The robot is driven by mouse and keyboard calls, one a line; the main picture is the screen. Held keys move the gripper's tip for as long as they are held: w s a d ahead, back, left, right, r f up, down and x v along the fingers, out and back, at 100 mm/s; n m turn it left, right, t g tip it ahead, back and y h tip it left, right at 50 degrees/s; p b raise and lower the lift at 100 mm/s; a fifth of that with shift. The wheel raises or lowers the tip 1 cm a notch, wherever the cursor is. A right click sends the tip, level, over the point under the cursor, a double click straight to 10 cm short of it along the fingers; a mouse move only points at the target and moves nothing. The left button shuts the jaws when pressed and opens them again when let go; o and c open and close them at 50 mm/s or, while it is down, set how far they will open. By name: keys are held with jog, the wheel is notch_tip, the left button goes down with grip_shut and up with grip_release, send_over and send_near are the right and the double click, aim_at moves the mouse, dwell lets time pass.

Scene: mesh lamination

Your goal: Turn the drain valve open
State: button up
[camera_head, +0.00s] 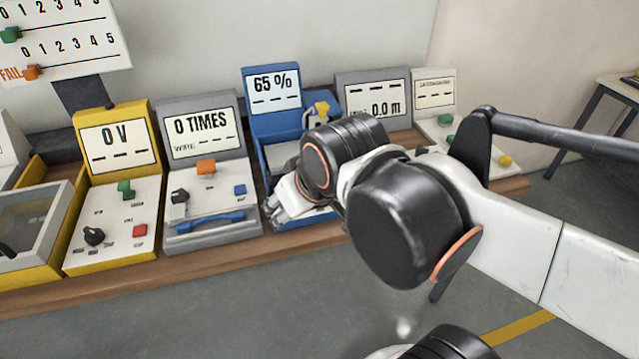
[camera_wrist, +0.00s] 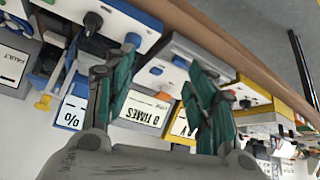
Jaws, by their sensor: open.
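My gripper (camera_wrist: 160,72) is open, with its two teal-padded fingers spread apart in the wrist view. Nothing shows held between them. In the head view my arm covers most of the blue station (camera_head: 262,118), whose screen reads 65 %. Its screen also shows in the wrist view (camera_wrist: 70,112), upside down. A black knob (camera_wrist: 97,43) on a pale panel lies just beyond the left finger in the wrist view. It may be the drain valve; no readable label confirms this. The finger partly overlaps the knob's surroundings, and contact cannot be told. A yellow part (camera_head: 321,108) stands at the blue station's back.
A grey station (camera_head: 198,150) reading 0 TIMES and a yellow one (camera_head: 117,160) reading 0 V stand left of the blue one. Grey stations (camera_head: 375,84) stand to its right. All sit close together on a wooden bench (camera_head: 150,283). The floor in front is clear.

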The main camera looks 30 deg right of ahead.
jog(key=w+d+r+n+g+p, duration=0.3)
jog(key=w+d+r+n+p, duration=0.25)
jog(key=w, duration=0.35)
jog(key=w+d+f+n+g+p, duration=0.3)
jog(key=d+f+n+g+p, duration=0.15)
jog(key=d, duration=0.45)
jog(key=shift+t, duration=0.35)
jog(key=f+b, duration=0.1)
jog(key=f, duration=0.3)
jog(key=f+b, duration=0.2)
jog(key=f, duration=0.3)
jog(key=f+b, duration=0.2)
jog(key=f, duration=0.3)
jog(key=shift+a+f, duration=0.1)
jog(key=shift+a, duration=0.2)
jog(key=shift+m, duration=0.3)
jog(key=c, duration=1.1)
